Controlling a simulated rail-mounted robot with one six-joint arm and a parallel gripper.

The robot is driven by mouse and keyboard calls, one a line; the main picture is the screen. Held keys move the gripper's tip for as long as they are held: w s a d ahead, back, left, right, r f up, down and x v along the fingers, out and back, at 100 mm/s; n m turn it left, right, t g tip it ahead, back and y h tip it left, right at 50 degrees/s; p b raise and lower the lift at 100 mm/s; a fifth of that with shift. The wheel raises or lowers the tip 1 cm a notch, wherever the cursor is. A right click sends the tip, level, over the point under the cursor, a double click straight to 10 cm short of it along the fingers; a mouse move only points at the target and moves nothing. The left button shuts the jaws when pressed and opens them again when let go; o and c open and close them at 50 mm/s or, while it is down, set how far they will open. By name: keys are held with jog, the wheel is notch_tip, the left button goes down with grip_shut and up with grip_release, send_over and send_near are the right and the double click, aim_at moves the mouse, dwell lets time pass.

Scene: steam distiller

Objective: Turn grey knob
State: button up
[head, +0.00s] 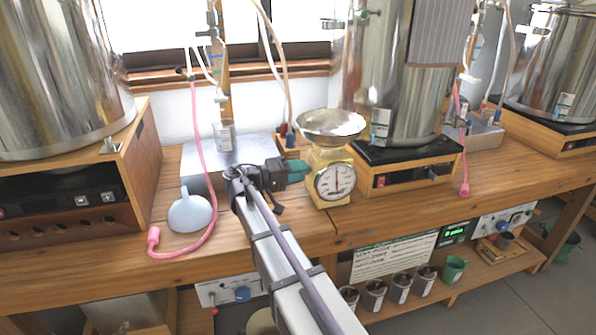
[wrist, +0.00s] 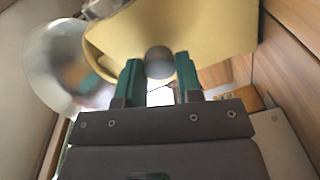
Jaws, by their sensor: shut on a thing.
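The grey knob (wrist: 159,62) is a small round knob on the side of the cream-yellow kitchen scale (wrist: 215,30) in the wrist view. In the head view the knob is hidden behind my gripper and the scale (head: 318,158) stands upright on the wooden bench with its dial facing forward. My gripper (head: 303,170) reaches the scale's left side with its green fingers. In the wrist view my gripper (wrist: 159,74) has one green finger on each side of the knob and is shut on it.
The scale's metal pan (head: 331,124) sits just above my fingers. A pink hose (head: 207,185) and a pale round bulb (head: 190,212) lie left on the bench. A grey metal box (head: 205,165) is behind. A steel distiller on a wooden-framed heater (head: 415,172) stands close right.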

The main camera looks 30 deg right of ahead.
jog(key=n, duration=0.6)
jog(key=shift+p, duration=0.3)
jog(key=shift+n, duration=0.3)
jog(key=o, duration=0.9)
jog(key=shift+o, duration=0.2)
jog(key=shift+a, duration=0.15)
jog(key=w+a, duration=0.1)
jog(key=a, duration=0.9)
jog(key=shift+w+a+r+p, duration=0.2)
jog(key=shift+w+r+p, duration=0.15)
jog(key=shift+r, duration=0.05)
